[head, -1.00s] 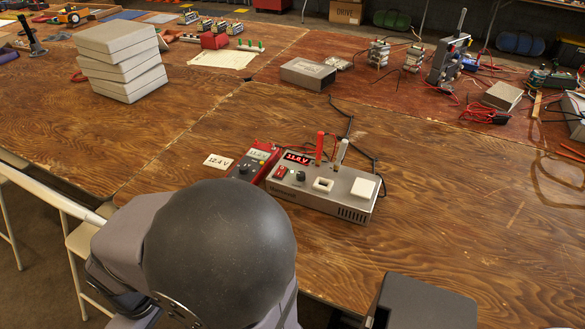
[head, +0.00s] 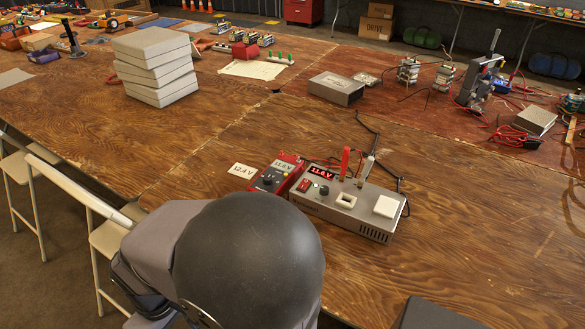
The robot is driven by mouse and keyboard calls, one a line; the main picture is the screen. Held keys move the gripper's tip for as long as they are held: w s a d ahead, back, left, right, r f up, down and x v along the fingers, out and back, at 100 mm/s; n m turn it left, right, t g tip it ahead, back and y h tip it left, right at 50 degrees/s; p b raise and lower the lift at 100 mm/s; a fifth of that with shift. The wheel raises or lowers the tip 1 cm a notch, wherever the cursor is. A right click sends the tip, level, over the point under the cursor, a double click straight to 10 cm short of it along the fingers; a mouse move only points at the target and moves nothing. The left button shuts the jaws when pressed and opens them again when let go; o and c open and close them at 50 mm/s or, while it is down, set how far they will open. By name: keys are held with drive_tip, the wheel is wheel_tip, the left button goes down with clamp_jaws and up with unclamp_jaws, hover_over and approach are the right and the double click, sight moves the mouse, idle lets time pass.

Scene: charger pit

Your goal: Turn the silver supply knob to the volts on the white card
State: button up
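The grey power supply (head: 364,212) stands on the wooden bench, right of centre. Its red display (head: 321,171) seems to read 11.6 V. A small dark-looking round knob (head: 324,190) sits on its top face beside a red switch (head: 305,185); I cannot make out a silver finish or a pointer. The white card (head: 242,170) reads 12.4 V and lies left of the supply. A red meter (head: 268,179) stands between them, its pale display seeming to read 11.6 V. My gripper is not in view; only my rounded dark arm joint and grey links show in front.
Red and grey upright pieces (head: 345,161) stand at the supply's back, with a black cable behind. A white square pad (head: 387,206) is on its right end. Stacked pale boxes (head: 157,66) stand at back left. The bench right of the supply is clear.

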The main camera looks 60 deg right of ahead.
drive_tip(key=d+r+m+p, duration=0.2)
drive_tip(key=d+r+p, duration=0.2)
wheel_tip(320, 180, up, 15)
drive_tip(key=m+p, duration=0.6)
drive_tip(key=p, duration=1.4)
hover_over(325, 188)
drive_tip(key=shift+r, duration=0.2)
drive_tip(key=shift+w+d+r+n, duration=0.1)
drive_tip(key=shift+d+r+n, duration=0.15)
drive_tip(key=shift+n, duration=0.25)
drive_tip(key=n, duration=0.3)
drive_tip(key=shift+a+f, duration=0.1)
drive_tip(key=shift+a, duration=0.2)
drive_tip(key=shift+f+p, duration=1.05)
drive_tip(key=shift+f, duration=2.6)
